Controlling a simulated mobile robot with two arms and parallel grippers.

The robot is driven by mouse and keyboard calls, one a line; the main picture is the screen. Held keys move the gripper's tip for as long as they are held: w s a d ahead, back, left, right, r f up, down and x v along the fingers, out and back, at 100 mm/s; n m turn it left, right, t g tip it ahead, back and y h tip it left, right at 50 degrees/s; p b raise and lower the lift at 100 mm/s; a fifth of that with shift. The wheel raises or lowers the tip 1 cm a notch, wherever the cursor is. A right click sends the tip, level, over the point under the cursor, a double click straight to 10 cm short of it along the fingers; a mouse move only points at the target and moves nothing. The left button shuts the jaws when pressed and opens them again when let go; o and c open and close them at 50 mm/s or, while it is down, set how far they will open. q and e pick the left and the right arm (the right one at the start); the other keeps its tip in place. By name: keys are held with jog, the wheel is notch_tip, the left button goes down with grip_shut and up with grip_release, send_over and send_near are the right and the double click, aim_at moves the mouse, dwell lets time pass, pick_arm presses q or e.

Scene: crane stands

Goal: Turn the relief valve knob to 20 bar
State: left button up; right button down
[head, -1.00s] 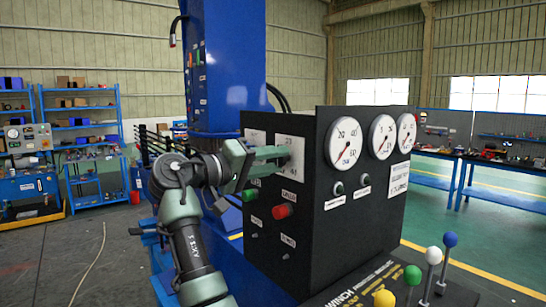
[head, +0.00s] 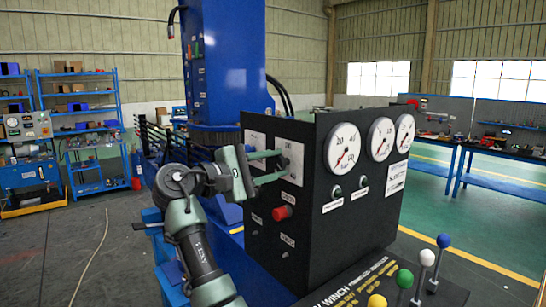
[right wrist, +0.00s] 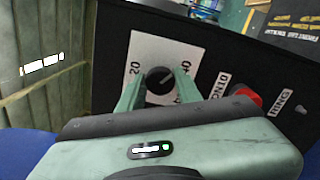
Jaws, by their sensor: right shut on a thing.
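The relief valve knob (right wrist: 160,80) is a black round knob on a white scale plate (right wrist: 152,50) on the black control panel. A light mark on it appears to slant toward the upper right of the wrist picture, toward the "40" side; the exact reading is too small to tell. A "20" shows left of the knob. My right gripper (right wrist: 157,86) is shut on the knob, one finger on each side. In the head view the right gripper (head: 284,164) reaches the panel's left face, its fingers one above the other and partly hiding the knob. My left gripper is out of view.
A red button (head: 282,212) sits just below the right gripper. Round gauges (head: 343,148) are on the panel's right face. Levers with coloured balls (head: 404,278) stand at the lower right. A blue column (head: 228,65) rises behind the panel.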

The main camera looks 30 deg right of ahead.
jog(key=n, duration=0.1)
jog(key=n+p, duration=0.1)
jog(key=shift+r+n, duration=0.25)
jog(key=shift+n, duration=2.35)
jog(key=c, duration=1.2)
grip_release()
jog(key=shift+o, duration=1)
jog(key=shift+d, duration=0.1)
jog(key=shift+d+f, duration=0.15)
